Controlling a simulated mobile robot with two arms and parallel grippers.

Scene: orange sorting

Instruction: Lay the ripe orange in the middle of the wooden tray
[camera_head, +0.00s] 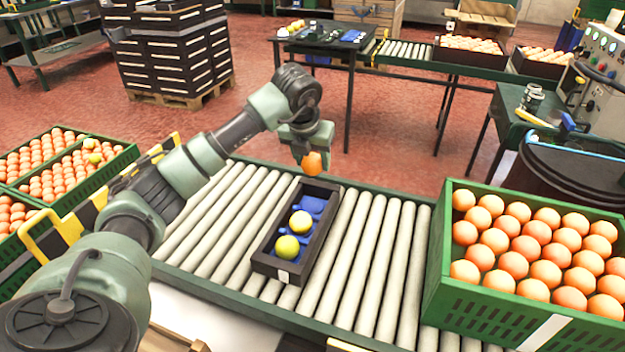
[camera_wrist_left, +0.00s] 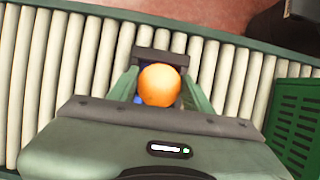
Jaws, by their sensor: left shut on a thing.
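My left gripper (camera_head: 312,150) is shut on the ripe orange (camera_head: 314,164) and holds it above the far end of the wooden tray (camera_head: 262,262). In the left wrist view the orange (camera_wrist_left: 159,86) sits between the two fingers and hides most of the tray (camera_wrist_left: 160,56). The tray is dark and narrow, with a blue liner (camera_head: 313,204). A pale yellow fruit (camera_head: 300,222) lies near its middle and a greenish-yellow fruit (camera_head: 287,247) lies near its front end. My right gripper is not in view.
The tray stands on a roller conveyor (camera_head: 372,262). A green crate (camera_head: 436,262) full of oranges stands on the right. More green crates (camera_head: 128,158) with oranges stand at the left. Bare rollers lie on both sides of the tray.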

